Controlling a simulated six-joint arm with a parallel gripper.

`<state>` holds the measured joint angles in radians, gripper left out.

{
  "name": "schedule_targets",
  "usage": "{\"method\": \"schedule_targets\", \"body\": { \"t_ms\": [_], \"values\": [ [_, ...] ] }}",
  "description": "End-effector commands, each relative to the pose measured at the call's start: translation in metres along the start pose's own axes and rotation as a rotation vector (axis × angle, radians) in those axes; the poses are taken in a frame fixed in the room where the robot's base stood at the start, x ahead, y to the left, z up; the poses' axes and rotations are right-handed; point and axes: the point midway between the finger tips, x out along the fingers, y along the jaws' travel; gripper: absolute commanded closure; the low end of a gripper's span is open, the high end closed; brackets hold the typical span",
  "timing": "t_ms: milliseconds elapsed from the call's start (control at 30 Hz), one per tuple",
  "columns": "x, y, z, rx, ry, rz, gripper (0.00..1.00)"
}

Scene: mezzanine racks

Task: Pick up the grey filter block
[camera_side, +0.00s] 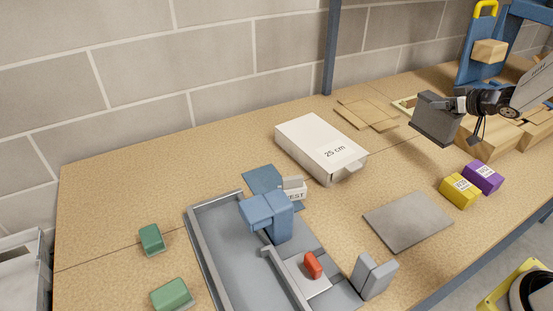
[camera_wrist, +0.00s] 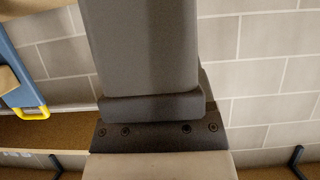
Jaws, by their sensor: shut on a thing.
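The grey filter block (camera_side: 434,121) is a dark grey block at the right of the side view. My gripper (camera_side: 452,104) is shut on it from the right. The block is slightly tilted and looks raised over the wooden table, but its exact clearance is hard to tell. In the wrist view the dark grey block (camera_wrist: 142,45) fills the upper middle, in front of the brick wall. The fingertips are partly hidden in both views.
Wooden blocks (camera_side: 482,136) stand just right of the held block. Yellow (camera_side: 458,191) and purple (camera_side: 484,176) boxes lie nearer the front. A white box (camera_side: 310,145), a flat grey plate (camera_side: 408,220) and a grey tray (camera_side: 212,245) lie leftward. Bare table shows between them.

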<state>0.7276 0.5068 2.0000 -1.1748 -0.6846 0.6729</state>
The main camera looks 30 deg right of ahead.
Motion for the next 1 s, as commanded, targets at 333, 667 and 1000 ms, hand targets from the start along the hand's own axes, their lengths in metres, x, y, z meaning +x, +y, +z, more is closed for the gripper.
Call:
{"method": "schedule_targets", "body": {
  "t_ms": [333,667,1000],
  "values": [
    [-0.056,-0.023,0.0,-0.001,0.002,0.002,1.0],
    [-0.087,-0.036,0.002,0.0,0.002,0.0,1.0],
    [-0.094,-0.04,0.002,0.0,0.001,0.0,1.0]
  ]
}}
